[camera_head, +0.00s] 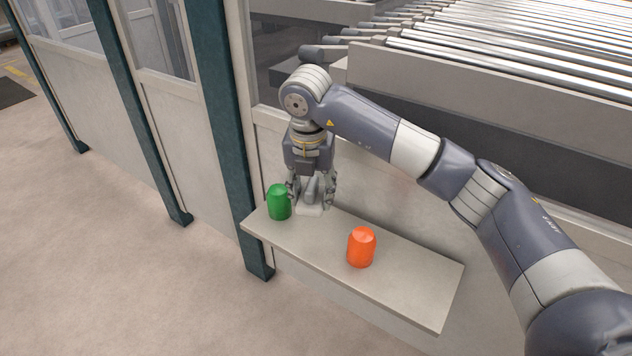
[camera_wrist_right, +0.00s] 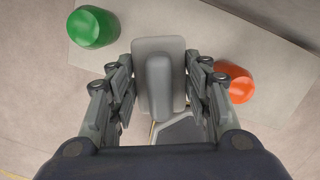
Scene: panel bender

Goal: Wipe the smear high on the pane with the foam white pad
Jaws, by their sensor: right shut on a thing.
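The foam white pad (camera_head: 308,210) is a pale block with a grey handle at the far left part of the shelf. It also shows in the right wrist view (camera_wrist_right: 147,45), its rounded handle running between the fingers. My right gripper (camera_head: 312,192) points down over the pad and is shut on its handle. The pad is at or just above the shelf top; I cannot tell whether it touches. The pane (camera_head: 277,50) is the glass panel behind my right arm, partly hidden by it. I cannot make out the smear. My left gripper is not in view.
The shelf (camera_head: 408,291) carries a green cup-like object (camera_head: 279,202) close left of my right gripper and an orange one (camera_head: 361,247) to its right. A dark green post (camera_head: 225,110) stands at the shelf's left end. Rollers (camera_head: 500,62) lie behind the panel.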

